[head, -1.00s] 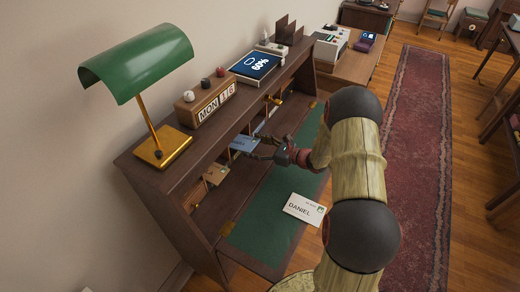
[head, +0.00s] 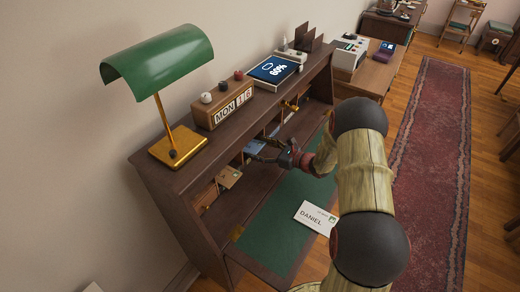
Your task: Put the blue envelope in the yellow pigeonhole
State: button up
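The blue envelope (head: 254,147) shows at the row of pigeonholes under the desk's top shelf, partly hidden by my gripper. My gripper (head: 262,150) is at the pigeonholes with its fingers beside the blue envelope. The fingers look spread, but I cannot tell whether they touch or hold the envelope. The pigeonholes are shaded and partly hidden by the shelf and my arm. I cannot make out which one is yellow.
A white envelope marked DANIEL (head: 315,218) lies on the green desk mat (head: 272,232). A tan envelope (head: 228,176) sits in the pigeonholes to the left.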

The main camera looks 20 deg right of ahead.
jog(key=o, duration=0.4)
jog(key=shift+o, duration=0.2)
jog(key=shift+c, duration=0.9)
jog(key=c, duration=1.3)
jog(key=shift+f, duration=0.3)
jog(key=shift+f+b, duration=0.45)
jog(key=shift+b, duration=0.05)
jog(key=shift+s+f, duration=0.1)
